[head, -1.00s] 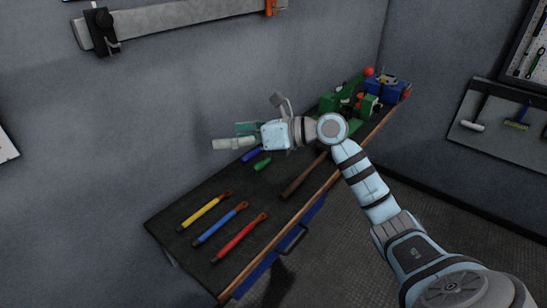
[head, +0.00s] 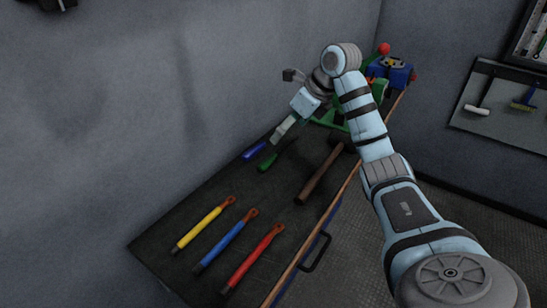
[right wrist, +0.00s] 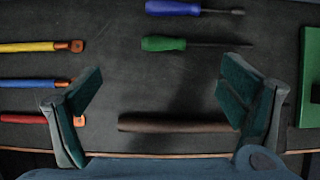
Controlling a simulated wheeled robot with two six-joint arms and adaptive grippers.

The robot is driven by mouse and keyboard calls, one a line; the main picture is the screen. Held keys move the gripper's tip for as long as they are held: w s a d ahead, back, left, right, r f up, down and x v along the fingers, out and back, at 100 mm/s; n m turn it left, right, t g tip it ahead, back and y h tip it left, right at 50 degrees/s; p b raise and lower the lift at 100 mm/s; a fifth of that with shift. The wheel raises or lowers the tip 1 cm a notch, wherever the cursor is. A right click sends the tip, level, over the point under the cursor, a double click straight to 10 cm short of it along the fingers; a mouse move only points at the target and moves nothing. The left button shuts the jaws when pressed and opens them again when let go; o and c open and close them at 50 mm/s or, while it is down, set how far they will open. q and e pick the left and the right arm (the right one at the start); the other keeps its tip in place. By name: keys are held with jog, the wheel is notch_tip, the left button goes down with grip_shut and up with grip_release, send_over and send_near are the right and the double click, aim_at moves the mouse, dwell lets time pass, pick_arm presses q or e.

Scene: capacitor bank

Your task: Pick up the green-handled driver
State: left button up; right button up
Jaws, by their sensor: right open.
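The green-handled driver lies flat on the dark bench top, its green handle (head: 267,162) near the wall side in the head view. In the right wrist view the handle (right wrist: 163,44) is at upper centre, its thin dark shaft pointing right. My right gripper (head: 284,129) hangs above the bench close to the driver. In the right wrist view its jaws (right wrist: 162,92) are spread wide and empty; the driver lies above the line between them, not in the grip. The gripper partly hides the shaft in the head view.
A blue-handled driver (head: 254,151) lies parallel beside the green one, nearer the wall. A wooden-handled tool (head: 320,178) lies on the other side. Yellow (head: 203,226), blue (head: 226,240) and red (head: 253,257) tools lie toward the near end. A blue vise (head: 391,72) stands at the far end.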

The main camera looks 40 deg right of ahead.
aim_at(269, 160)
jog(key=x, duration=1)
jog(key=s+d+b+x, duration=0.1)
jog(key=x, duration=0.3)
jog(key=shift+w+f, duration=0.2)
jog(key=shift+f, duration=0.5)
jog(key=shift+s+a+r, duration=0.1)
jog(key=shift+s+a, duration=0.05)
jog(key=shift+s, duration=0.05)
jog(key=c, duration=1.3)
